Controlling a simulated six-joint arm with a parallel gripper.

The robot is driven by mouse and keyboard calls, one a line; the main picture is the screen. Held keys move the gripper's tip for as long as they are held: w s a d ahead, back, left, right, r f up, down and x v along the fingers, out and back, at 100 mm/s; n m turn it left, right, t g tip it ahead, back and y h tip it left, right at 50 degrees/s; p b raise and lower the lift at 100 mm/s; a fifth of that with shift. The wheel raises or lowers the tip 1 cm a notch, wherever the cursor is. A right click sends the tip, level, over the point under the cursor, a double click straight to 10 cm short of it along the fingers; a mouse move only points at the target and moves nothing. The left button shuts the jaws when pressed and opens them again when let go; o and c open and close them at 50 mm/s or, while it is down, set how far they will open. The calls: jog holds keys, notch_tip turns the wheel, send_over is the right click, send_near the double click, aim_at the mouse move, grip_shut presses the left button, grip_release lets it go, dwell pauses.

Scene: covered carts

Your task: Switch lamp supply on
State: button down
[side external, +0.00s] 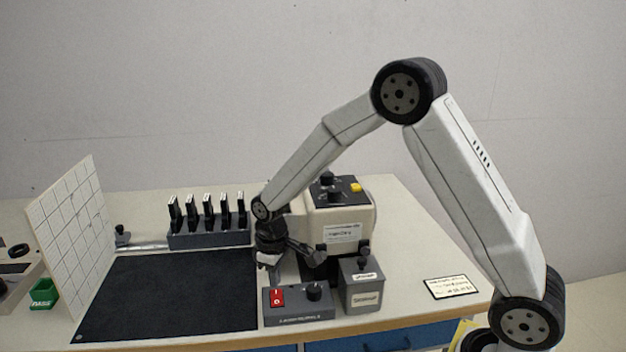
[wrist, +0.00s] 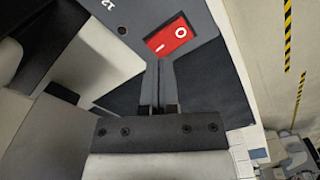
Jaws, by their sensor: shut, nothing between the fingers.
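A dark grey box (side external: 305,310) stands at the front of the table, right of the black mat, with a red rocker switch (side external: 277,297) and a black knob (side external: 315,291) on top. In the wrist view the red switch (wrist: 170,36) shows white O and I marks, the O toward the upper right. I cannot tell which side of it is pressed in. My gripper (side external: 271,268) points down just behind and above the switch. In the wrist view its fingers (wrist: 160,68) are together and empty, with the tips apparently close to the switch's near edge; contact cannot be told.
A grey box (side external: 361,292) with a knob stands right of the switch box, and a cream machine (side external: 345,222) stands close behind. A rack (side external: 208,238) of black-and-white pieces stands behind the mat (side external: 165,295). The mat is clear. A white grid panel (side external: 72,235) rises at left.

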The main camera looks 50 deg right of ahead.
jog(key=shift+f, duration=1.2)
dwell(1.1)
jog(key=shift+r, duration=3.55)
jog(key=shift+s, duration=0.1)
jog(key=shift+s, duration=0.6)
jog(key=s+m+t, duration=0.2)
jog(key=s+m, duration=0.1)
jog(key=s, duration=1.1)
jog(key=shift+s+d+f+t, duration=0.3)
jog(key=shift+s+d, duration=0.05)
jog(key=shift+s, duration=0.05)
